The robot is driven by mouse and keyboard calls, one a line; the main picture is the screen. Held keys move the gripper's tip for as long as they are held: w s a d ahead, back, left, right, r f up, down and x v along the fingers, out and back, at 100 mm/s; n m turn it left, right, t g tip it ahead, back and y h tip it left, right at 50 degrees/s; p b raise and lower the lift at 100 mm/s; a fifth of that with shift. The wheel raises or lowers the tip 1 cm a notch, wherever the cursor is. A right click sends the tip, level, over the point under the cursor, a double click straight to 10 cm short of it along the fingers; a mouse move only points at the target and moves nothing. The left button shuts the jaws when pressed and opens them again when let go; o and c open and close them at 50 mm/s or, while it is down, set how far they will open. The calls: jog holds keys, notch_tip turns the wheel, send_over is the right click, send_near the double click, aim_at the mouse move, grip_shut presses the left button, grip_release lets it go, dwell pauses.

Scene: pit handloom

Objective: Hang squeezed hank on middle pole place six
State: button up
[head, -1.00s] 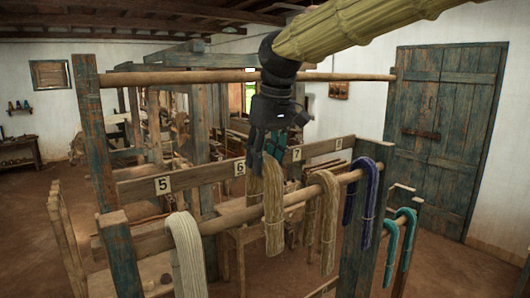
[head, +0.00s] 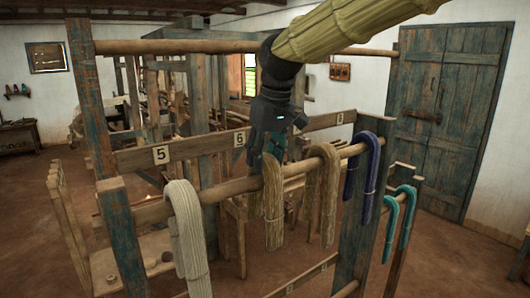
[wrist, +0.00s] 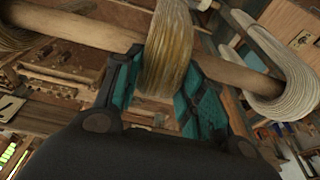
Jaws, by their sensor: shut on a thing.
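A tan hank (head: 273,208) hangs over the middle pole (head: 231,187), its front leg on the near side, in line with the number 6 plate (head: 240,139). My gripper (head: 268,155) is just behind and above the hank's top. In the wrist view, my gripper's teal-padded fingers (wrist: 160,90) stand on either side of the hank (wrist: 167,50), which crosses the pole (wrist: 75,32). The gripper is shut on the hank. The hank's rear leg is mostly hidden in the head view.
A cream hank (head: 187,240) hangs left on the pole, another tan hank (head: 328,205) close to the right, then a dark blue hank (head: 369,178). Teal hanks (head: 399,225) hang lower right. A top pole (head: 180,47) runs behind my arm. Plate 5 (head: 161,155) is left.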

jog(key=shift+f, duration=0.25)
jog(key=o, duration=1)
jog(key=shift+o, duration=0.2)
jog(key=o, duration=0.4)
jog(key=shift+r, duration=0.1)
jog(key=shift+w+a+p+v, duration=0.15)
jog(key=shift+w+p+v, duration=0.05)
jog(key=shift+p+v, duration=0.7)
jog(key=shift+w+a+p+v, duration=0.1)
jog(key=shift+w+p+v, duration=0.05)
jog(key=shift+p+v, duration=0.7)
jog(key=shift+w+a+p+v, duration=0.2)
jog(key=shift+p+v, duration=0.45)
jog(key=shift+v, duration=0.45)
jog(key=shift+r, duration=0.2)
